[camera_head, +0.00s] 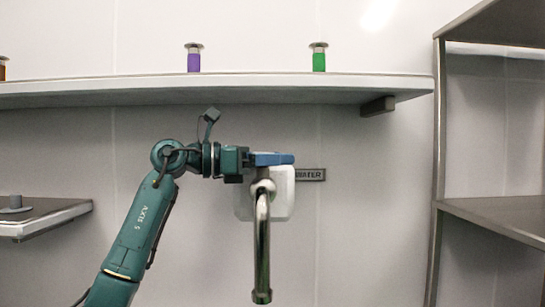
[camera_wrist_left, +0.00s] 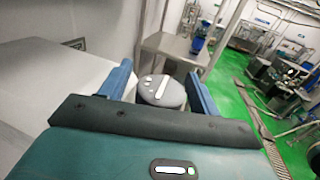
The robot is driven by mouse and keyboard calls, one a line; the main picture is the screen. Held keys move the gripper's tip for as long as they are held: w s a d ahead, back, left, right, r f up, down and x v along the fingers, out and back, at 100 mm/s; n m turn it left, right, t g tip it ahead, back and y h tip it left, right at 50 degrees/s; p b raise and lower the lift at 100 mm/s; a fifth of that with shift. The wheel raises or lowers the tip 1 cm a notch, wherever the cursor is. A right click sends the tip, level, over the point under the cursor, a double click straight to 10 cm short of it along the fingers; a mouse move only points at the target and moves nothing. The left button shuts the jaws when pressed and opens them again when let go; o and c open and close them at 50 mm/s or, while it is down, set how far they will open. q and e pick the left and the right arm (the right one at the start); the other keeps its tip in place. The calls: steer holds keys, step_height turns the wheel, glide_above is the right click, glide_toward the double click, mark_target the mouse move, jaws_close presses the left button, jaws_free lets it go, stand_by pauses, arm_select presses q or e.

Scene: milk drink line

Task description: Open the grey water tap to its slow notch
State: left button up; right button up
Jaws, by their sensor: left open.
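The water tap's chrome spout (camera_head: 262,240) hangs down from a white wall block (camera_head: 284,192) beside a WATER label (camera_head: 311,175). My left gripper (camera_head: 286,159) is at the top of the tap, its blue fingers pointing right. In the left wrist view, the tap's round grey knob (camera_wrist_left: 172,99) lies between the two open fingers of the left gripper (camera_wrist_left: 158,70). The knob has a white pointer bar and small pale dots on top. I cannot tell whether a finger touches it. In the head view the gripper hides the knob. My right gripper is not in view.
A long shelf (camera_head: 120,92) above the arm carries a purple container (camera_head: 194,60) and a green one (camera_head: 319,60). A steel rack (camera_head: 438,180) stands at right, a metal ledge (camera_head: 50,220) at left. A steel table (camera_wrist_left: 170,45) shows beyond the knob.

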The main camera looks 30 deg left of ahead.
arm_select(q)
steer(key=shift+c, duration=0.5)
steer(key=c, duration=0.6)
steer(key=shift+c, duration=1.3)
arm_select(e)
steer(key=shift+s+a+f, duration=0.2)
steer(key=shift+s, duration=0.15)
